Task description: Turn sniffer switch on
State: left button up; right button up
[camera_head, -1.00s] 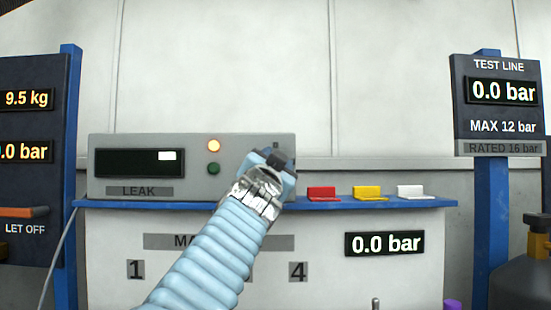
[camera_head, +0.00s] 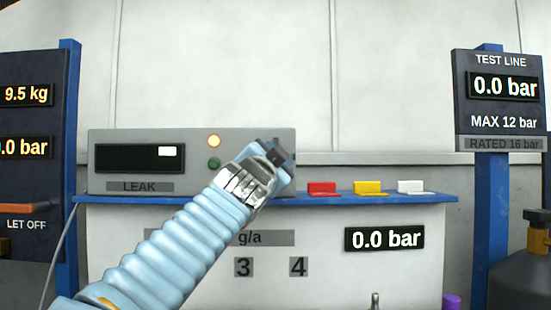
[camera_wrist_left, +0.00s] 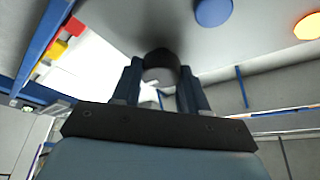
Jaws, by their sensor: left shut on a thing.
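The grey sniffer box (camera_head: 250,139) stands on the blue shelf with a dark display (camera_head: 138,158) showing a small white block, and a LEAK label. An amber lamp (camera_head: 214,141) is lit on its face, above a dark green lamp (camera_head: 214,163). My left gripper (camera_head: 279,152) is at the right end of the box face and hides much of that area. In the left wrist view, its two fingers are closed around a dark, rounded switch knob (camera_wrist_left: 160,66) on the panel. The knob's markings are hidden. My right gripper is out of view.
Red (camera_head: 322,188), yellow (camera_head: 368,187) and white (camera_head: 411,186) blocks sit on the shelf (camera_head: 440,199) right of my gripper. A TEST LINE sign (camera_head: 497,100) reads 0.0 bar. A dark cylinder (camera_head: 520,280) stands at the lower right.

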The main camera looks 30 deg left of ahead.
pick_arm(q)
jog(key=o, duration=1.1)
jog(key=shift+c, duration=0.2)
jog(key=shift+d, duration=0.1)
jog(key=b+v, duration=0.5)
jog(key=v, duration=0.8)
jog(key=shift+s+f, duration=0.25)
jog(key=shift+s, duration=0.1)
jog(key=shift+d, duration=0.1)
